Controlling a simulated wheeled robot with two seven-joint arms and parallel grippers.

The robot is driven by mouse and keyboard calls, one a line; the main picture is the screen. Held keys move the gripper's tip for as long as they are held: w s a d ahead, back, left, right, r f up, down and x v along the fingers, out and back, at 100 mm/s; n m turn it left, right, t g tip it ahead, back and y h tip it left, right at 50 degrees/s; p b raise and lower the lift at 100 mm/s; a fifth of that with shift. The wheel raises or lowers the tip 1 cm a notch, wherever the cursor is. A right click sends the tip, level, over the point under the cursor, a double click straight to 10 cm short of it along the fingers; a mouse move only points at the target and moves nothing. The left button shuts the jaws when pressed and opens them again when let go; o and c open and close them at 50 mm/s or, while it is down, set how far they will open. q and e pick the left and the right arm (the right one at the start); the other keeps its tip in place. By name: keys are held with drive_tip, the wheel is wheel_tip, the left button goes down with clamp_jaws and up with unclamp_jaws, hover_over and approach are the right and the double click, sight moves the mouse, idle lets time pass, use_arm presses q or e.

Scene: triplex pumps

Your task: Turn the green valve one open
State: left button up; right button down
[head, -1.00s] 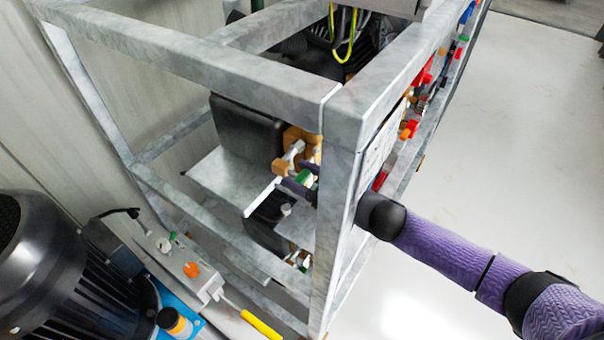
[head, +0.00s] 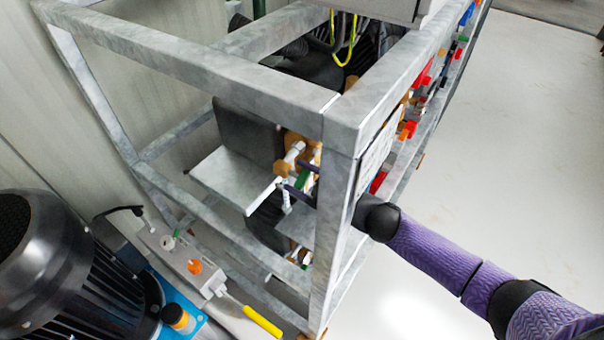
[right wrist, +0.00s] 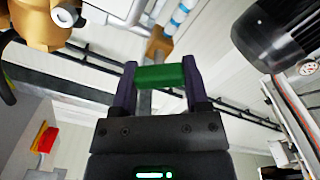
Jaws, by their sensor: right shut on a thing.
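The green valve handle (right wrist: 161,77) lies crosswise between the two dark purple fingers of my right gripper (right wrist: 160,82) in the right wrist view. The gripper is shut on it. In the head view, a small part of the green handle (head: 302,178) shows between the fingers of my right gripper (head: 301,181), just inside the frame's corner post. The post hides the rest of the gripper. White and brass-coloured fittings sit right beside the handle. My left gripper is out of view.
The grey metal frame post (head: 337,210) stands between my right forearm and the valve. A grey plate (head: 235,180) juts out left of the valve. A black motor (head: 50,265) and a yellow-handled lever (head: 262,321) are at the lower left. The floor at the right is clear.

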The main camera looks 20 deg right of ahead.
drive_tip(key=n, duration=0.3)
drive_tip(key=shift+n, duration=0.3)
drive_tip(key=shift+s+a+f+n, duration=0.1)
drive_tip(key=shift+f+n, duration=0.05)
drive_tip(key=shift+n, duration=2.05)
drive_tip(key=shift+f+n, duration=0.1)
drive_tip(key=shift+n, duration=0.9)
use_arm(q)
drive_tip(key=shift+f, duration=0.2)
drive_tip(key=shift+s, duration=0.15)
use_arm(e)
drive_tip(key=shift+n, duration=0.3)
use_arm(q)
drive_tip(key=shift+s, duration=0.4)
